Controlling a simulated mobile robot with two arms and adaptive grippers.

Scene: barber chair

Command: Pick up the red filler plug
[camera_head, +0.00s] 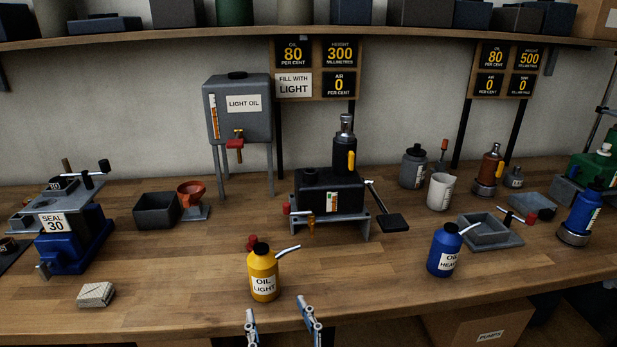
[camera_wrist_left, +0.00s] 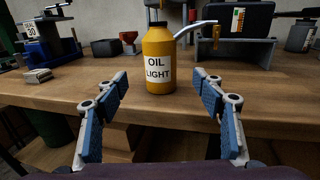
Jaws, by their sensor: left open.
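A small red plug-like piece (camera_head: 252,241) shows just behind the yellow light-oil can (camera_head: 263,278), partly hidden by it; it looks like the red filler plug. In the left wrist view the yellow can (camera_wrist_left: 158,62) stands upright straight ahead, and I cannot make out the plug there. My left gripper (camera_head: 278,314) is at the bottom of the head view, in front of the table's front edge. Its fingers are spread and empty, with the can beyond them and apart from them. My right gripper is not in view.
The black unit (camera_head: 330,192) on its grey stand is behind the can, with a red knob at its left. A blue oil can (camera_head: 444,250) stands to the right and a pale block (camera_head: 95,295) lies at the left. The wooden table (camera_head: 185,280) is bare left of the yellow can.

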